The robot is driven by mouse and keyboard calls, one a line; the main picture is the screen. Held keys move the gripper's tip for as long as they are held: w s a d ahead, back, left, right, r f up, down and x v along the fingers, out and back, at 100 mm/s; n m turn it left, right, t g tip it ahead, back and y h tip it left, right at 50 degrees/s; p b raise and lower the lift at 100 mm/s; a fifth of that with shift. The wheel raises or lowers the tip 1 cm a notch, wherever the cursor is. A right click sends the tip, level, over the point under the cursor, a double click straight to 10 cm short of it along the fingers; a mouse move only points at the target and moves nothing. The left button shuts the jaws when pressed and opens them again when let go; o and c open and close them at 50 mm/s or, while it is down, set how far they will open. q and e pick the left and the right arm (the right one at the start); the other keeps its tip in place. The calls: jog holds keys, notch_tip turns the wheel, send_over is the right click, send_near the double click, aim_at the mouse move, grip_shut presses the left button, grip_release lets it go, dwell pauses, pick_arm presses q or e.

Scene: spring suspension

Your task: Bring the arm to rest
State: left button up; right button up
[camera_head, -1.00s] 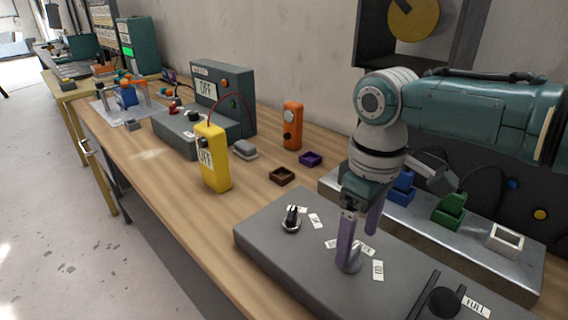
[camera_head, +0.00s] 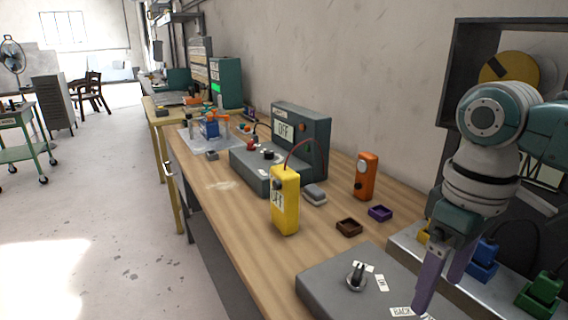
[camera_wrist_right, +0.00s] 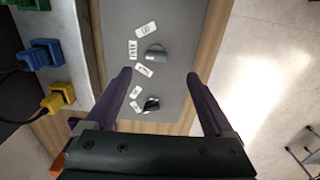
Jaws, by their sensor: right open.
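My right gripper (camera_head: 443,277) is at the right of the head view, pointing down above the grey panel (camera_head: 330,287). Its two purple fingers are apart with nothing between them. In the right wrist view the open fingers (camera_wrist_right: 166,95) frame the panel below, with a dark knob (camera_wrist_right: 151,104), a second knob (camera_wrist_right: 155,52) and several white labels. The near knob also shows in the head view (camera_head: 357,275). The gripper looks clear of the panel. My left gripper is in neither view.
Blue (camera_head: 484,262) and green (camera_head: 541,295) plugs sit at the right. Open floor lies left of the bench.

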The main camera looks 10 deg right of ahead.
jog(key=s+a+f+n+t+y, duration=0.1)
jog(key=s+a+f, duration=0.4)
jog(key=s+a, duration=0.45)
jog(key=s+d+r+m+t, duration=0.3)
jog(key=s+r+m, duration=0.1)
jog(key=s, duration=0.6)
notch_tip(320, 180, up, 38)
jog(key=p, duration=3.7)
jog(key=shift+s+d+h, duration=0.3)
jog(key=shift+d+h, duration=0.05)
jog(key=shift+h, duration=0.05)
jog(key=shift+r, duration=0.1)
